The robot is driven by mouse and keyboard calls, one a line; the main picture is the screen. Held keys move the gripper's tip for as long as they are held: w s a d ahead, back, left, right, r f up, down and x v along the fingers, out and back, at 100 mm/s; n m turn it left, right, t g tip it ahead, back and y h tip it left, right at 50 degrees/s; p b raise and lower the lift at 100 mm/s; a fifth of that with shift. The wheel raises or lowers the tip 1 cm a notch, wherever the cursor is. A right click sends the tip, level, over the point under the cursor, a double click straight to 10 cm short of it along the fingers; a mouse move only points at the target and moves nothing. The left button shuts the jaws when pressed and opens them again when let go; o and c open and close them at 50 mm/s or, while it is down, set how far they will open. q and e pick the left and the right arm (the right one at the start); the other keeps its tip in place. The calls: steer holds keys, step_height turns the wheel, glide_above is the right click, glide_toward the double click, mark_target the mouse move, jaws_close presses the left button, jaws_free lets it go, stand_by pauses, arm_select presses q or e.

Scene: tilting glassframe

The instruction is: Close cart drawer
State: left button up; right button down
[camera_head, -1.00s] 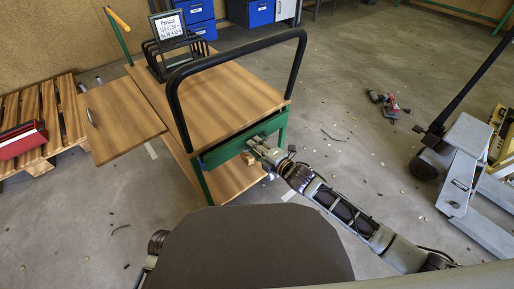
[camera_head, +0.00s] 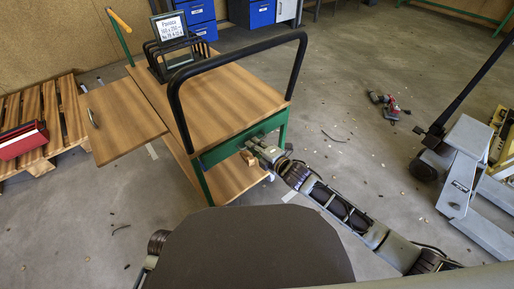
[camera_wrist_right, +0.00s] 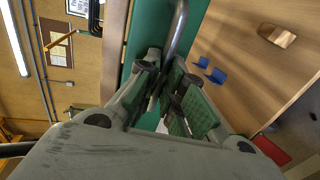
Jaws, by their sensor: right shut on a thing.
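The wood-topped cart (camera_head: 225,98) stands at the centre of the head view. Its green drawer front (camera_head: 226,149) is on the near side, under the top, and looks flush with the frame, with no gap that I can make out. My right gripper (camera_head: 252,148) is at this front. In the right wrist view, my right gripper (camera_wrist_right: 165,95) is shut on a curved metal handle (camera_wrist_right: 178,28) in front of a green panel (camera_wrist_right: 147,30). The fingers hide part of the handle. My left gripper is not in view.
A black push bar (camera_head: 235,48) arches over the cart. A wooden panel with a handle (camera_head: 122,120) juts out at its left. A pallet (camera_head: 55,110) with a red box (camera_head: 22,140) lies left. A pallet truck (camera_head: 465,165) stands right. The floor between is mostly clear.

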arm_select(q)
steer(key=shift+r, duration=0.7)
arm_select(e)
steer(key=shift+r+x, duration=0.2)
steer(key=shift+x, duration=0.85)
steer(key=shift+w, duration=0.1)
steer(key=c, duration=1.9)
jaws_free()
steer(key=shift+r, duration=0.1)
steer(key=o, duration=0.4)
steer(key=shift+w+a, duration=0.1)
steer(key=shift+a, duration=0.1)
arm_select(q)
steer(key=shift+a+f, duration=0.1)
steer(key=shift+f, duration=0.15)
arm_select(e)
steer(key=shift+d, duration=0.15)
